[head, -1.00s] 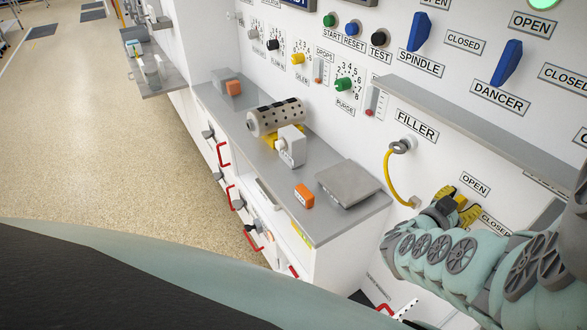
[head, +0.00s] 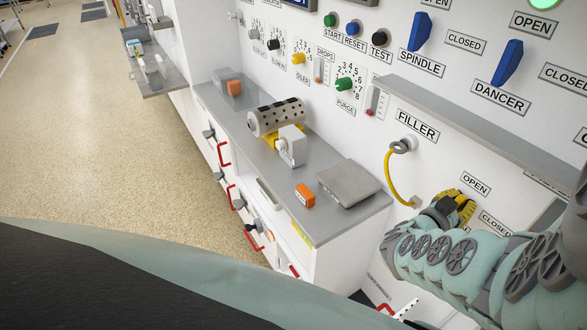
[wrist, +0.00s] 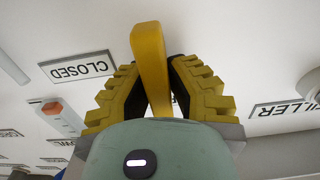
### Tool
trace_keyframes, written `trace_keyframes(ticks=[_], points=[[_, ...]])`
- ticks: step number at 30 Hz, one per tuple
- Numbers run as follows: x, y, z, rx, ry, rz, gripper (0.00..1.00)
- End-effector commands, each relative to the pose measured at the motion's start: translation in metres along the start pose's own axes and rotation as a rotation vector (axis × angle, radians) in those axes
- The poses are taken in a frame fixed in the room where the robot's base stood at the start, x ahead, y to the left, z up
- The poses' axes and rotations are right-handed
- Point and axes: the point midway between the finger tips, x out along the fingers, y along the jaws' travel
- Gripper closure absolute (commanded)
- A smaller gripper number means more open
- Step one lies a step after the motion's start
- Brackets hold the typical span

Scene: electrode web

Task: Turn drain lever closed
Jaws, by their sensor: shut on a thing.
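The drain lever (wrist: 150,55) is a yellow bar. In the wrist view it stands between the two yellow ribbed fingers of my gripper (wrist: 153,82), which is shut on it. In the head view my gripper (head: 457,206) is against the white panel at the lower right, between the OPEN label (head: 475,184) and the CLOSED label (head: 494,223). There the lever cannot be told apart from the yellow fingers. A CLOSED label also shows left of the lever in the wrist view (wrist: 78,68).
A yellow hose (head: 389,178) hangs from the FILLER port, just left of my gripper. A grey ledge (head: 470,132) juts out above it. A counter (head: 250,145) at left holds a perforated roll (head: 277,117), an orange block (head: 305,195) and a grey plate (head: 348,183).

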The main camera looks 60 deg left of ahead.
Motion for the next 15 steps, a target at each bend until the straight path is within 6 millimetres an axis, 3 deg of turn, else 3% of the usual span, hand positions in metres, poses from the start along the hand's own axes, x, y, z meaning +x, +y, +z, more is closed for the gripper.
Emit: trace_keyframes(ticks=[15], points=[[0.0004, 0.0034, 0.0027, 0.136, -0.002, 0.003, 1.00]])
